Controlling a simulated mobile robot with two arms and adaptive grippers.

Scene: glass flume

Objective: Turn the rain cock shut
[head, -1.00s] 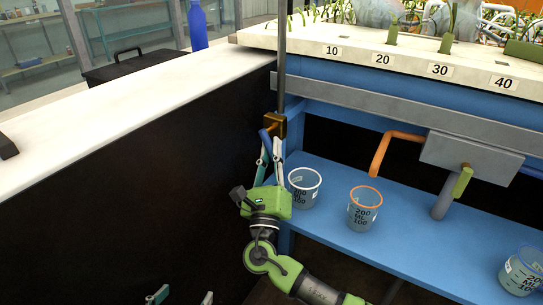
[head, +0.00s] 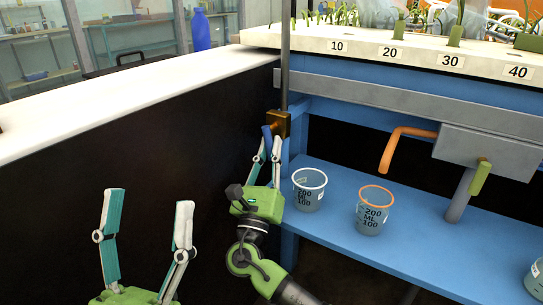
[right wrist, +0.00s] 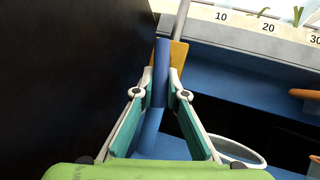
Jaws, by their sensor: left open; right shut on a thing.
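The rain cock has a brass body (head: 281,124) on a thin vertical grey pipe (head: 285,60), with a blue lever (head: 267,134) at its left side. In the right wrist view the lever (right wrist: 162,58) stands between the fingers, in front of the brass body (right wrist: 179,56). My right gripper (head: 269,145) is shut on the blue lever; its fingers (right wrist: 161,84) lie on both sides of it. The lever's lower part is partly hidden by the fingers in the head view. My left gripper (head: 150,200) is open and empty at the lower left, well away from the cock.
A clear beaker (head: 309,191) and an orange-rimmed beaker (head: 373,212) stand on the blue shelf (head: 330,233), right of my right gripper. An orange bent pipe (head: 390,150) hangs beyond them. A dark wall with a white top (head: 130,85) is at the left; a blue bottle (head: 200,30) stands there.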

